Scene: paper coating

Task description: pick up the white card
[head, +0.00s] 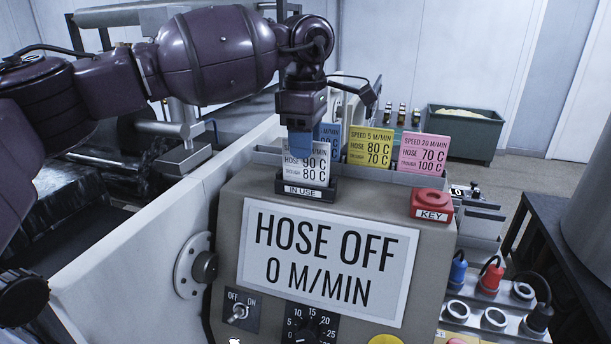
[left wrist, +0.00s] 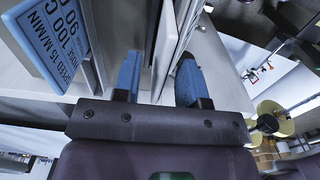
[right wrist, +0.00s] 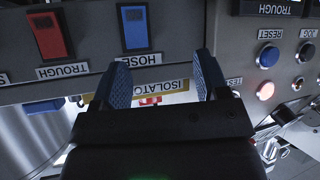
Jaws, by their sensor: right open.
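The white card (head: 308,175), reading 90 C and 80 C, stands upright in the black "IN USE" holder (head: 336,188) on top of the grey console. My left gripper (head: 301,143) is at the card's top edge and hides part of its upper print. In the left wrist view its two blue fingers (left wrist: 158,80) are apart, with a pale upright edge between them that looks like the card. My right gripper (right wrist: 165,80) is open and empty, facing a panel with switches; it is not in the head view.
Behind the holder, a rack holds a blue card (head: 329,133), a yellow card (head: 370,147) and a pink card (head: 423,153). A red KEY block (head: 431,197) sits right of the holder. The console front carries a "HOSE OFF" sign (head: 325,262). A green bin (head: 461,135) stands behind.

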